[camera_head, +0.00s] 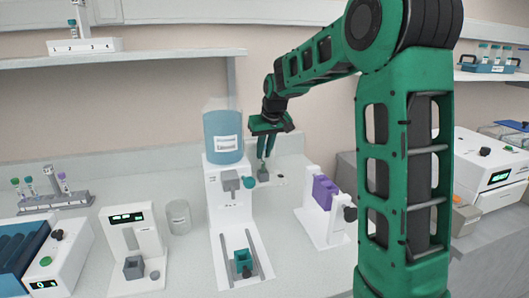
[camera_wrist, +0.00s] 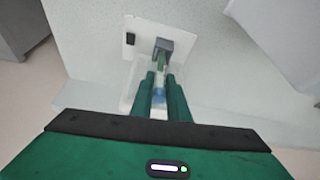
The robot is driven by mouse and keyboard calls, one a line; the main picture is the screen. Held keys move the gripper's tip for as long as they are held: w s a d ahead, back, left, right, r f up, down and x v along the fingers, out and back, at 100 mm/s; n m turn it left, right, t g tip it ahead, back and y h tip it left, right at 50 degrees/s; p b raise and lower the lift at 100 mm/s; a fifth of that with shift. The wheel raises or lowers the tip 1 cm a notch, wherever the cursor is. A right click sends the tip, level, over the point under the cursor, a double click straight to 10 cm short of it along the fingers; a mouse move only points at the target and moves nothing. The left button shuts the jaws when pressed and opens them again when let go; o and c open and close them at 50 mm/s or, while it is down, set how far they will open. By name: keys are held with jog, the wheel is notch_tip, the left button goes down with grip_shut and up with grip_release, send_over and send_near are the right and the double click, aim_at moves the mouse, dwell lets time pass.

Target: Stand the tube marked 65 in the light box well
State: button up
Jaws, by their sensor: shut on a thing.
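I cannot read a mark on the tube. A grey block well (camera_wrist: 164,46) lies at the fingertips, in front of a white panel with a black patch (camera_wrist: 130,38). This white stand, likely the light box, shows partly in the head view (camera_head: 281,179). I cannot tell whether the tube's end is inside the well or just above it.
A white dispenser (camera_head: 218,192) with a blue bottle (camera_head: 223,136) stands close left of my gripper. A purple block (camera_head: 324,192) on a white stand is to the right. A display device (camera_head: 132,240), a clear beaker (camera_head: 178,216) and a tube rack (camera_head: 52,202) stand left.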

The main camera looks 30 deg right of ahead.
jog(key=shift+f, duration=0.55)
jog(key=o, duration=0.9)
jog(key=v, duration=1)
jog(key=shift+r, duration=0.4)
jog(key=shift+s, duration=0.1)
